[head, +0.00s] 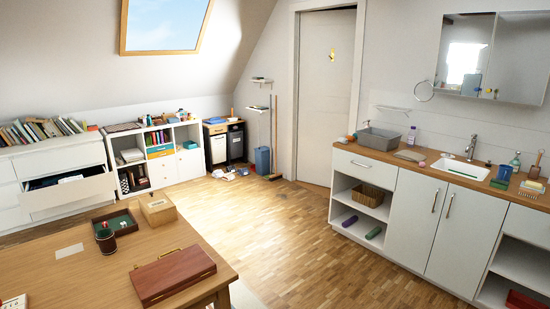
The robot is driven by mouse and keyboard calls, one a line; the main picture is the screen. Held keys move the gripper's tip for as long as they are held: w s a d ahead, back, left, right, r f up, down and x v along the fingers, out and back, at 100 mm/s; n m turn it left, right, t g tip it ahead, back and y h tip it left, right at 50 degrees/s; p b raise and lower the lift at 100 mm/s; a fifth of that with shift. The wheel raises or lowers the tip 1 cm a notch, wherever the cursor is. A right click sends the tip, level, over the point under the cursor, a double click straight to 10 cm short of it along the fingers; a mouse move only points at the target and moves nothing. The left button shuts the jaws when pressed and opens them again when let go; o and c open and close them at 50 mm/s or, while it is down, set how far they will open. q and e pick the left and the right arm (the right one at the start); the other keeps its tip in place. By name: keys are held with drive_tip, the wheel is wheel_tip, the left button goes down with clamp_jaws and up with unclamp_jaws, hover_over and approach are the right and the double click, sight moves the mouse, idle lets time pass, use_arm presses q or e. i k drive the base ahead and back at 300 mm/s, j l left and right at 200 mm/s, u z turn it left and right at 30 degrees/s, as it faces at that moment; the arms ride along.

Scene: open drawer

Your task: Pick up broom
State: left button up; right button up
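The broom (275,130) stands upright at the back wall, just left of the white door. Its long thin wooden handle leans close to the wall. Its lower end is near the floor beside a blue bin; the head is small and dark and hard to make out. Neither of my grippers shows in the head view, so I cannot see whether they are open or shut. The broom is far across the room, apart from anything of mine.
A wooden table (75,280) with a brown case (173,275) fills the near left. A white counter (425,220) with a sink lines the right. A blue bin (262,160) and small litter lie near the broom. The wooden floor (290,225) between is clear.

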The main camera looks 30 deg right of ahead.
sight(276, 176)
drive_tip(key=i+l+z, duration=1.2)
drive_tip(key=i+z, duration=0.15)
drive_tip(key=i, duration=0.25)
drive_tip(key=i+z, duration=0.45)
drive_tip(key=i, duration=0.15)
drive_tip(key=i+j+u, duration=0.15)
drive_tip(key=i+u, duration=0.25)
drive_tip(key=i, duration=0.25)
drive_tip(key=i+u, duration=0.4)
drive_tip(key=i, duration=0.25)
drive_tip(key=i+l+u, duration=0.25)
drive_tip(key=i+u, duration=0.2)
drive_tip(key=i, duration=0.2)
drive_tip(key=i+u, duration=0.2)
drive_tip(key=i, duration=0.45)
drive_tip(key=i+u, duration=0.15)
drive_tip(key=i, duration=0.55)
drive_tip(key=i+l+u, duration=0.2)
drive_tip(key=i, duration=0.45)
drive_tip(key=i+z, duration=0.3)
drive_tip(key=i, duration=0.2)
drive_tip(key=i+z, duration=0.3)
drive_tip(key=i, duration=0.25)
drive_tip(key=i+j+z, duration=0.25)
drive_tip(key=i, duration=0.25)
